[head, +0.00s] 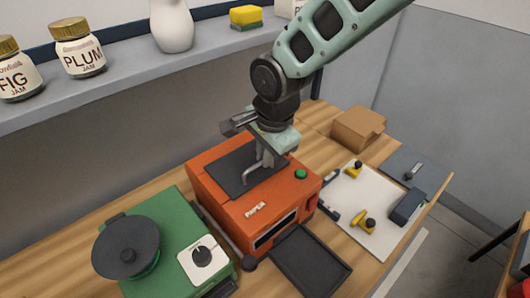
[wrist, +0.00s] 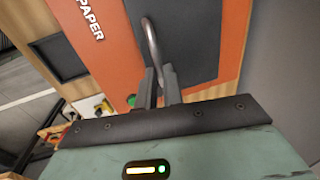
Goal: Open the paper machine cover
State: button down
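The orange paper machine (head: 225,200), labelled PAPER, stands on the wooden bench. Its dark cover (head: 232,165) lies flat on top, and the cover also shows in the wrist view (wrist: 195,40). A curved grey metal handle (wrist: 151,40) rises from the cover; it also shows in the head view (head: 268,157). My gripper (wrist: 160,78) is above the cover with its two fingers close together, one on each side of the handle's end. It appears shut on the handle. In the head view my gripper (head: 262,150) partly hides the cover's right side.
A green machine (head: 165,205) with a round black lid (head: 126,246) stands left. A dark tray (head: 308,262) lies in front. A white board (head: 345,210) with yellow pieces and a cardboard box (head: 357,128) are right. A shelf with jars (head: 77,48) runs behind.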

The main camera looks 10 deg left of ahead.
jog(key=r+p, duration=0.1)
jog(key=a+r+g+h+p, duration=0.1)
jog(key=shift+w+p, duration=0.35)
jog(key=shift+w, duration=0.05)
jog(key=shift+w+a+r+p, duration=0.3)
jog(key=shift+w+r+p, duration=0.05)
jog(key=shift+r, duration=0.25)
jog(key=shift+w+a+r+p, duration=0.15)
jog(key=shift+w+a+r, duration=0.4)
jog(key=shift+w+a, duration=0.25)
jog(key=shift+w+a+r+p, duration=0.15)
jog(key=shift+w+a+r, duration=0.45)
jog(key=shift+a, duration=0.25)
